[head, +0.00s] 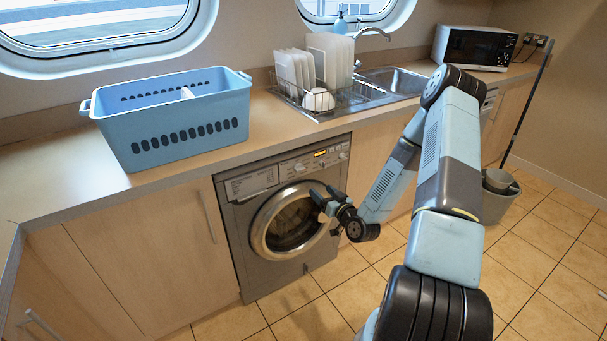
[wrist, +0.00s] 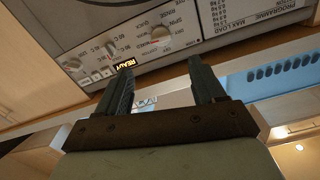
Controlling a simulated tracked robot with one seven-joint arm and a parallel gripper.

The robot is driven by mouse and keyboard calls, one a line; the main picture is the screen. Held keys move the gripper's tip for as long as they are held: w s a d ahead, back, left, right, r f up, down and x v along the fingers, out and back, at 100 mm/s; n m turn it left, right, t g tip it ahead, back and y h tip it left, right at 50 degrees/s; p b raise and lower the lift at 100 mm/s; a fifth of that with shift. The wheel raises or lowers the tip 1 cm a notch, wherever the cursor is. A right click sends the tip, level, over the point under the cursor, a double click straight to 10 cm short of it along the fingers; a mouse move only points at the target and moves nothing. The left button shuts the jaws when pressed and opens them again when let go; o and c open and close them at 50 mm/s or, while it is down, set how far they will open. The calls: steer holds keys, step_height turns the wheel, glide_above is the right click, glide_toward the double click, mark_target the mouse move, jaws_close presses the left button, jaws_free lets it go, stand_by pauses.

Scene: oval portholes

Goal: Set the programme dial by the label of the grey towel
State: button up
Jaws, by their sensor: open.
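The washing machine (head: 262,214) is grey with a round door, shut, under the counter. Its panel has a lit display (head: 320,153), which reads READY in the wrist view (wrist: 124,65). The largest round dial (head: 300,167), left of the display in the head view, appears to be the programme dial (wrist: 160,33); RINSE, SPIN and OFF are printed around it. Its exact setting is too small to read. My gripper (head: 323,198) is open and empty in front of the door, below the panel; its fingers (wrist: 161,68) are apart from the dial. No grey towel or label is recognisable.
A blue basket (head: 178,135) stands on the counter (head: 80,175), with something white inside. A dish rack (head: 320,108), sink (head: 398,82) and microwave (head: 475,47) are to its right. A grey bucket (head: 497,198) stands right of my arm. The front floor is clear.

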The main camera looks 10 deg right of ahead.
mark_target(301, 171)
steer(key=shift+n, duration=0.7)
steer(key=x, duration=1.3)
steer(key=shift+w+r, duration=0.35)
steer(key=shift+w, duration=0.1)
steer(key=shift+c, duration=0.5)
steer(key=c, duration=1)
steer(key=shift+n, duration=1)
